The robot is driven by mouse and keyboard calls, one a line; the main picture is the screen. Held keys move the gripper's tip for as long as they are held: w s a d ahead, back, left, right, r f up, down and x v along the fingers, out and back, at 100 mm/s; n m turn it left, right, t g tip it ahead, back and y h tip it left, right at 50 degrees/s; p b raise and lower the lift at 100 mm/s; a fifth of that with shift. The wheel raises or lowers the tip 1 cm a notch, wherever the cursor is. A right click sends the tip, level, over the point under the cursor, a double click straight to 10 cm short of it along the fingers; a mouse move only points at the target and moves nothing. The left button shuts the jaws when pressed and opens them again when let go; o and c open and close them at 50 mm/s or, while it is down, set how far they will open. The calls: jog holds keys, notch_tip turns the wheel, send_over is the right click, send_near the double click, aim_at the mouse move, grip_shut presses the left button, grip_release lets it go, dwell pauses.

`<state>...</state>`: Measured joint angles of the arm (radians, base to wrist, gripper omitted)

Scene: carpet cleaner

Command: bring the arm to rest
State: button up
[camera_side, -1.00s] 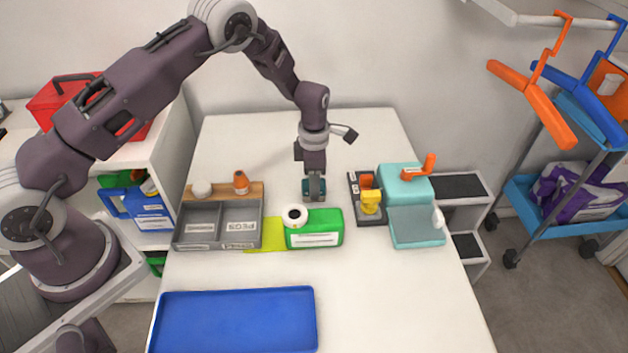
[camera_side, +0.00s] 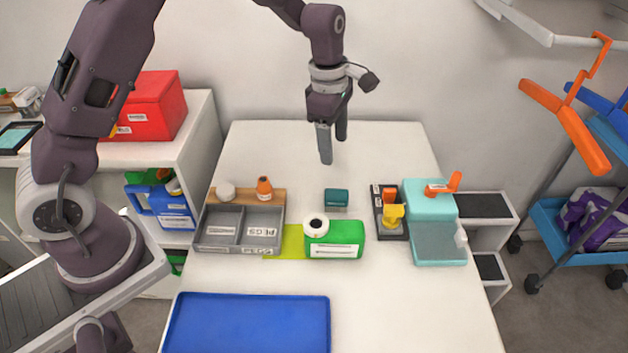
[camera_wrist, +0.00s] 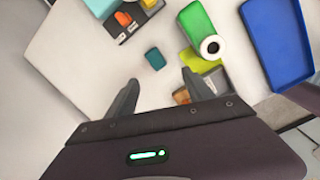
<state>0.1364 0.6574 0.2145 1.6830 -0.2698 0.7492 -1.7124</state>
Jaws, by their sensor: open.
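My gripper (camera_side: 333,143) is open and empty, raised above the back part of the white table. Its two fingers point down and stand apart; they also show at the bottom of the wrist view (camera_wrist: 158,88). A small teal block (camera_side: 336,198) sits alone on the table below and in front of the gripper. In the wrist view the teal block (camera_wrist: 155,58) lies beyond the fingertips, with clear space between.
A blue tray (camera_side: 246,325) is at the front. A teal box (camera_side: 430,205) stands right. The back of the table is clear.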

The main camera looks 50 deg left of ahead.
jog(key=s+r+m+t, duration=0.3)
jog(key=s+r+m, duration=0.8)
jog(key=s+r, duration=0.45)
jog(key=s+a+r+m+t, duration=0.1)
jog(key=s+m, duration=1)
jog(key=s, duration=0.3)
jog(key=shift+s+t+y, duration=0.3)
jog(key=shift+s+t, duration=0.1)
